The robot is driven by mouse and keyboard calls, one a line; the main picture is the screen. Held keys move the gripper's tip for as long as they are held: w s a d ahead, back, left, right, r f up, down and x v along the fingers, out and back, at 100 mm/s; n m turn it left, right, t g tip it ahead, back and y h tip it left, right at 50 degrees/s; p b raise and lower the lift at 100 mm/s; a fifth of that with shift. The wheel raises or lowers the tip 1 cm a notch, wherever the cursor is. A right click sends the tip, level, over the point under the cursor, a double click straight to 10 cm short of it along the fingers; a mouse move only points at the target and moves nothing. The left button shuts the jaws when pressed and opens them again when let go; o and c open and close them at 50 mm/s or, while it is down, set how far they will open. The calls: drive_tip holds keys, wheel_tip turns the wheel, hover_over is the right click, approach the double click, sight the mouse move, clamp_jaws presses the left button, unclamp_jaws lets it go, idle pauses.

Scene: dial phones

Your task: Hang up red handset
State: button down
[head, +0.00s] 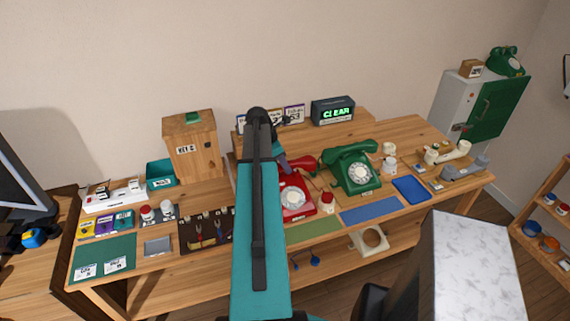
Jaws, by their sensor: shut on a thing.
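The red dial phone (298,207) sits on the wooden workbench, with a pale round dial on its front. Its left part is hidden behind my teal and black arm. The red handset (303,163) shows just above and behind the phone body, its right end sticking out to the right. My gripper (286,164) is at the handset's left part and is shut on it. The fingers are small and partly hidden by my arm. I cannot tell whether the handset touches the cradle.
A green dial phone (356,172) with its handset on top stands close on the right. Green and blue mats (370,214) lie along the front edge.

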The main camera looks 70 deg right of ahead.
drive_tip(key=shift+f+b, duration=0.4)
drive_tip(key=shift+f, duration=0.65)
idle(0.5)
drive_tip(key=c, duration=1.4)
unclamp_jaws()
drive_tip(key=shift+o, duration=0.2)
drive_tip(key=shift+r, duration=0.1)
drive_tip(key=b+v, duration=0.3)
drive_tip(key=v, duration=1)
drive_tip(key=shift+w+a+r+b, duration=0.15)
drive_tip(key=shift+r+b, duration=0.1)
drive_tip(key=shift+b, duration=0.1)
